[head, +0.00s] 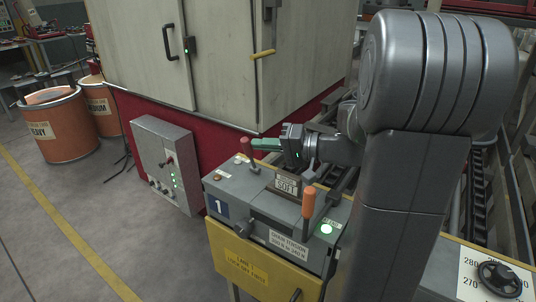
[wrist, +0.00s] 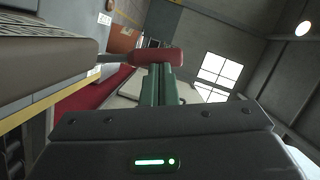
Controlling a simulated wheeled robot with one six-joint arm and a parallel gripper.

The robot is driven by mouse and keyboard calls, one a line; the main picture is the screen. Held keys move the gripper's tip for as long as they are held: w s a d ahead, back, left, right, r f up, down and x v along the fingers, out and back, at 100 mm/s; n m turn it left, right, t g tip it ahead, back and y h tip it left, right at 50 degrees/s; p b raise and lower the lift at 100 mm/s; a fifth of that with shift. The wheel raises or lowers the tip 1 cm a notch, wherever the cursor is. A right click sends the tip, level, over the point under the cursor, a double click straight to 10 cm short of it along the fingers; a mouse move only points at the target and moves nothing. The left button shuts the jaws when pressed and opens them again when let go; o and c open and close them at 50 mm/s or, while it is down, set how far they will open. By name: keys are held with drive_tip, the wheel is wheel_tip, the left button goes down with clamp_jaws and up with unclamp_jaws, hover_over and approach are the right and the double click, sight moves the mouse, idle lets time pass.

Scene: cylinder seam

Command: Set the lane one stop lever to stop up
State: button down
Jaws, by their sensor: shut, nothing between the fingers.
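The lane one box (head: 222,176) is a grey unit with a blue "1" plate. A lever with a red handle (head: 246,145) stands up at its back left; I see no readable label naming it. A second lever with an orange handle (head: 308,202) stands near the front right. My gripper (head: 255,143) has green fingers, closed together and empty, pointing left at the red handle. In the wrist view the red handle (wrist: 157,56) lies across just beyond the closed fingertips (wrist: 160,68). Whether they touch it I cannot tell.
A "SOFT" sign (head: 287,184) stands on the box beneath my wrist. A green lamp (head: 326,229) glows at its right. A large cabinet (head: 215,55) rises behind. A grey control panel (head: 163,160) and orange drums (head: 60,125) are left, with open floor before them.

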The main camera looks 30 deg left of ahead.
drive_tip(key=s+n+b, duration=0.1)
drive_tip(key=b, duration=0.1)
drive_tip(key=s+f+n+t+b, duration=0.1)
drive_tip(key=b, duration=0.2)
drive_tip(key=shift+s+a+f+n+h, duration=0.1)
drive_tip(key=shift+s+a+n+h, duration=0.05)
drive_tip(key=shift+s+n+h, duration=0.15)
drive_tip(key=shift+s+n+t+b, duration=0.45)
drive_tip(key=shift+n+b, duration=0.65)
drive_tip(key=shift+b, duration=0.45)
drive_tip(key=p+v, duration=0.1)
drive_tip(key=v, duration=1.2)
drive_tip(key=shift+d+r+p, duration=0.3)
drive_tip(key=shift+r+p, duration=0.05)
drive_tip(key=shift+r, duration=0.1)
drive_tip(key=shift+w+a, duration=0.1)
drive_tip(key=w+a+f+m+g+p, duration=0.2)
drive_tip(key=a+m+p, duration=0.3)
drive_tip(key=a+p, duration=0.4)
drive_tip(key=shift+w+a+m+y+p, duration=0.3)
drive_tip(key=shift+w+a+y, duration=0.15)
drive_tip(key=shift+a, duration=1.45)
